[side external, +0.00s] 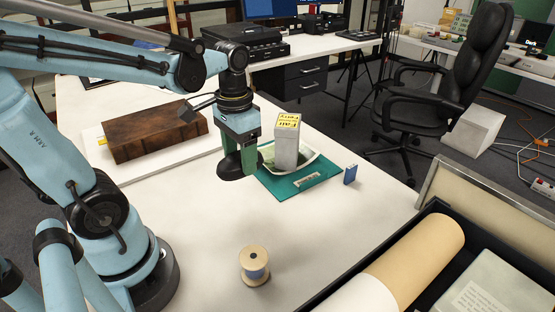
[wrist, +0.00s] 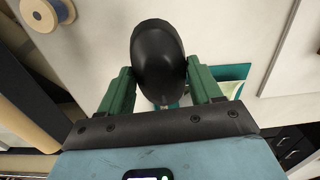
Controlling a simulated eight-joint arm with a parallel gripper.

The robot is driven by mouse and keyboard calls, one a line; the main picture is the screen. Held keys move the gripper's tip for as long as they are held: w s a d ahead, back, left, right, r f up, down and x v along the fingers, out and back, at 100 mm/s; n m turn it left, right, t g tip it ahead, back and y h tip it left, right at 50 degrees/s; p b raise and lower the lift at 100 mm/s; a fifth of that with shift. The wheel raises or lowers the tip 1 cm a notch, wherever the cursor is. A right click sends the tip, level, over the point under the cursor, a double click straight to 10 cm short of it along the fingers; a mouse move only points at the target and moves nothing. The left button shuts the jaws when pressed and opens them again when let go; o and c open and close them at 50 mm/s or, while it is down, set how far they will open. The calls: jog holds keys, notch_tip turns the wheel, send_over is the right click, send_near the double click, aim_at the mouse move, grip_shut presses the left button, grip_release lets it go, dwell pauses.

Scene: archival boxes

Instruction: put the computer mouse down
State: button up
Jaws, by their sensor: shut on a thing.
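The computer mouse is black and rounded, and shows large in the wrist view (wrist: 157,55) between the two green fingers. In the side view the mouse (side external: 238,168) hangs at the lower end of my gripper (side external: 240,148), just left of the green mat. My gripper is shut on the mouse, with a finger along each side. The white table (side external: 200,215) lies beneath. I cannot tell for sure whether the mouse touches it. The mouse's underside is hidden.
A brown wooden box (side external: 155,133) lies left. A thread spool (side external: 254,264) stands in front. The table between spool and mat is clear.

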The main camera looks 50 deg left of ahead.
jog(key=w+d, duration=0.3)
jog(key=d, duration=0.9)
jog(key=w+d, duration=0.4)
jog(key=d, duration=0.8)
send_over(339, 222)
jog(key=shift+m, duration=0.3)
notch_tip(339, 222, down, 7)
jog(key=shift+f, duration=2.05)
jog(key=shift+f, duration=0.1)
jog(key=o, duration=1.1)
